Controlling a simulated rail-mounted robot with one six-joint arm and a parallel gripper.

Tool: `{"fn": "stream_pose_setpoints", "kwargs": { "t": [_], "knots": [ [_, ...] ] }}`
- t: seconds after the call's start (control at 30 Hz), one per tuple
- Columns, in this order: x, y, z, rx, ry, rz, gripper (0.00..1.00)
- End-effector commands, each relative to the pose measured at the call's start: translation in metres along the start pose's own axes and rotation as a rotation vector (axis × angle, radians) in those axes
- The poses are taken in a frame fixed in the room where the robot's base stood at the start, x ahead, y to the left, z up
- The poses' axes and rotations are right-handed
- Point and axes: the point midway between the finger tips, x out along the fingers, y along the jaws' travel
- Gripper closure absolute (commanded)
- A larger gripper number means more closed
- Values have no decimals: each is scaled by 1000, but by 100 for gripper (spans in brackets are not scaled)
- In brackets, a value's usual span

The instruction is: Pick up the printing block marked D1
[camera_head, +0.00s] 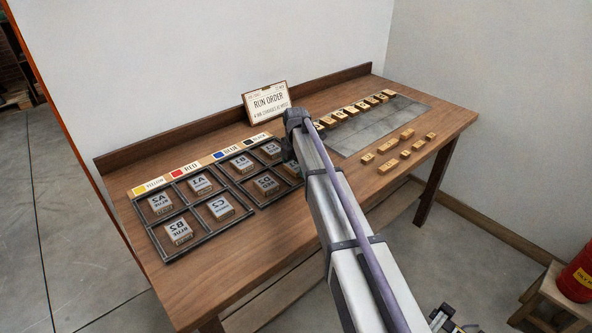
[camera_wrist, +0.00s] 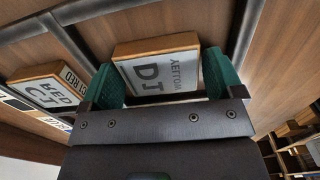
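The D1 block (camera_wrist: 160,68) shows in the wrist view as a wooden block with a grey face, marked D1 and YELLOW. My gripper (camera_wrist: 163,78) has its green finger pads on either side of it, close to its edges. The block sits slightly turned between the pads, and I see no clear grip on it. Whether the pads touch it is hard to tell. It appears low within the dark frame (camera_wrist: 75,42). In the head view my arm hides D1 and most of my gripper.
The C1 block (camera_wrist: 45,92) lies close to the left finger. In the head view, dark trays (camera_head: 160,238) hold several marked blocks on the wooden bench (camera_head: 225,275). A run order sign (camera_head: 267,101) stands behind. A grey plate (camera_head: 375,130) and small loose wooden blocks (camera_head: 388,144) lie right.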

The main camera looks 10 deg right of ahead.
Motion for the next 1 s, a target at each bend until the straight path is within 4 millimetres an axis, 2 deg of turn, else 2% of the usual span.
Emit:
{"fn": "stream_pose_setpoints", "kwargs": {
  "t": [0.07, 0.37, 0.67, 0.77, 1.0],
  "knots": [
    [0, 0, 0, 0, 0, 0, 21],
    [0, 0, 0, 0, 0, 0, 50],
    [-6, 0, 0, 0, 0, 0, 51],
    [-21, 0, 0, 0, 0, 0, 51],
    [-80, 0, 0, 0, 0, 0, 51]
  ]
}}
